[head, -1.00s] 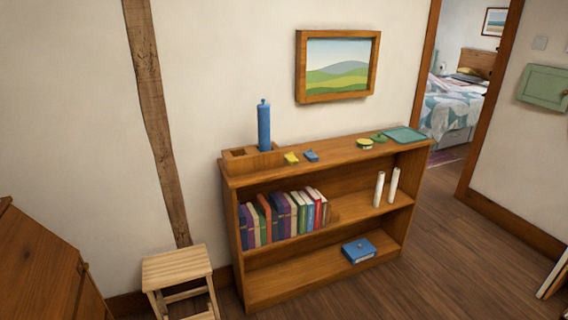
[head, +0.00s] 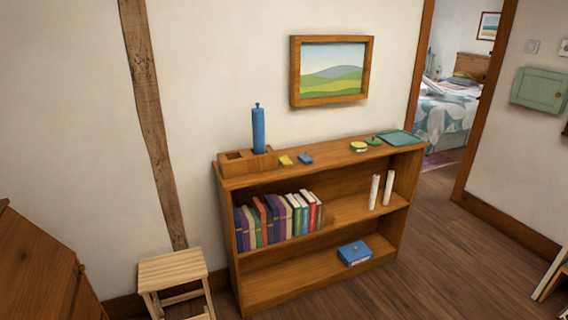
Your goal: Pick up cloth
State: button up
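No thing is clearly a cloth. A flat teal piece (head: 399,138) lies at the right end of the bookcase top; I cannot tell whether it is a cloth or a tray. A small yellow piece (head: 286,161) and a small blue piece (head: 305,159) lie near the middle of the top, too small to identify. A round yellow-topped item (head: 359,147) and a green item (head: 374,141) lie left of the teal piece. My gripper is not in view.
The wooden bookcase (head: 330,212) stands against the wall, with a wooden box (head: 233,165) and blue cylinder (head: 258,130) on top. Its shelves hold books (head: 272,219), white rolls (head: 388,188) and a blue box (head: 354,253). A stool (head: 172,269) stands left.

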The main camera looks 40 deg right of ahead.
aim_at(284, 161)
jog(key=z, duration=0.05)
jog(key=i, duration=0.9)
